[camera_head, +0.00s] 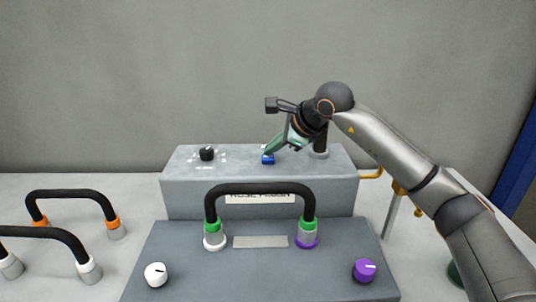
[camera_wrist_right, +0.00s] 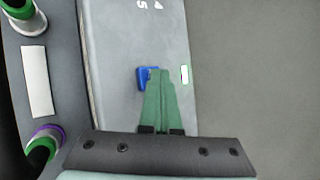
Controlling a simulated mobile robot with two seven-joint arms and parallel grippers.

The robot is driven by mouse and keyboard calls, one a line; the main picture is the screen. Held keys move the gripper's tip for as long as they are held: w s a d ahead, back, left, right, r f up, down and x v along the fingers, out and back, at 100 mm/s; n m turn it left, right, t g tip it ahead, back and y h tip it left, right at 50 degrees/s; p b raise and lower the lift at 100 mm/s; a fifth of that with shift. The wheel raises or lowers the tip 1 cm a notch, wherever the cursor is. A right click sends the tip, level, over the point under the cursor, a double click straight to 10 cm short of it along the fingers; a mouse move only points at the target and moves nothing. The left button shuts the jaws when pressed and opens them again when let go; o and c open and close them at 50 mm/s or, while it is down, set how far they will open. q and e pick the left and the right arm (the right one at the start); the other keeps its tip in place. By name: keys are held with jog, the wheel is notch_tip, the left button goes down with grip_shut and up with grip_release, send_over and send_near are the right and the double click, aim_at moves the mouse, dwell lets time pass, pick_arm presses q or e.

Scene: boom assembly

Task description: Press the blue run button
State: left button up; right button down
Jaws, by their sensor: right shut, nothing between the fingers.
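The blue run button (camera_head: 267,159) sits on top of the grey box (camera_head: 190,185) at the back of the table. My right gripper (camera_head: 267,151) reaches in from the right, its green fingers shut and empty, with the tips right at the button. In the right wrist view the blue button (camera_wrist_right: 146,76) shows beside and partly behind the shut green fingertips (camera_wrist_right: 160,72). I cannot tell whether the tips touch it or hover just above it. My left gripper is not in view.
A black knob (camera_head: 206,153) stands left on the same box. In front, a grey console (camera_head: 190,260) carries a black arched handle (camera_head: 260,188), a white knob (camera_head: 156,274) and a purple knob (camera_head: 364,271). More black handles (camera_head: 70,194) stand at the left.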

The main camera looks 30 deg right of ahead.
aim_at(273, 158)
jog(key=shift+r+p, duration=0.4)
jog(key=shift+r, duration=0.2)
jog(key=shift+r, duration=0.15)
notch_tip(273, 158, up, 5)
jog(key=p, duration=0.4)
dwell(0.6)
